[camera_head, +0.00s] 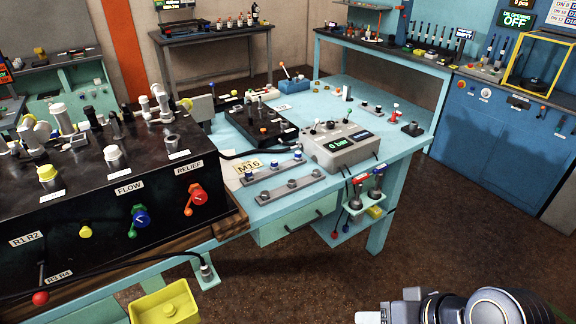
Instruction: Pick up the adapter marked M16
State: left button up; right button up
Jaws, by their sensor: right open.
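The front rail (278,190) carries several grey metal fittings. I cannot tell which fitting the M16 label belongs to. My right gripper (390,308) is at the bottom edge, right of centre, partly cut off. It is open and over the floor, well apart from the bench. My left gripper is not in view.
A black valve block (110,200) with knobs and fittings fills the left. A grey box reading 0 bar (338,148) and a black control box (262,122) stand behind the rails. A yellow bin (165,305) is at bottom left. The brown floor (440,220) at right is clear.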

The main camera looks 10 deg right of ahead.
aim_at(298, 155)
jog(key=i+l+u, duration=0.15)
jog(key=i+l, duration=0.35)
jog(key=i+l+u, duration=0.15)
jog(key=i+l, duration=0.3)
jog(key=l, duration=0.2)
